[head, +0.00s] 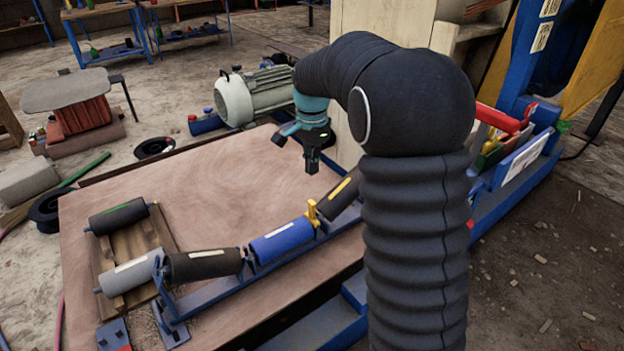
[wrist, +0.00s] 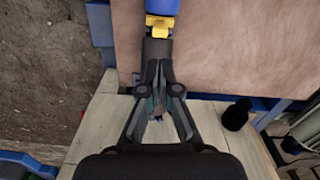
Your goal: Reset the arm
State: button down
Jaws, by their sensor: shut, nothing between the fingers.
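My gripper (head: 313,160) hangs from my black-sleeved arm above the right part of the wooden table, pointing down. In the wrist view my gripper (wrist: 158,64) has its fingertips together with nothing held. Beyond the fingertips, the end of a dark roller (wrist: 157,50), a yellow clamp (wrist: 159,24) and a blue roller (wrist: 161,5) show. My arm hides part of the table's right side in the head view.
A loose black roller (head: 118,216) lies on a pallet. A grey motor (head: 252,93) stands behind. The table's middle is clear.

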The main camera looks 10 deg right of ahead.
notch_tip(320, 180, up, 5)
jog(key=s+r+n+t, duration=0.1)
jog(key=s+n+t, duration=0.4)
jog(key=s, duration=2.6)
jog(key=shift+s+r+n+t+p, duration=0.15)
jog(key=shift+s+n+t+p, duration=0.2)
jog(key=shift+n, duration=3.05)
jog(key=shift+w, duration=0.1)
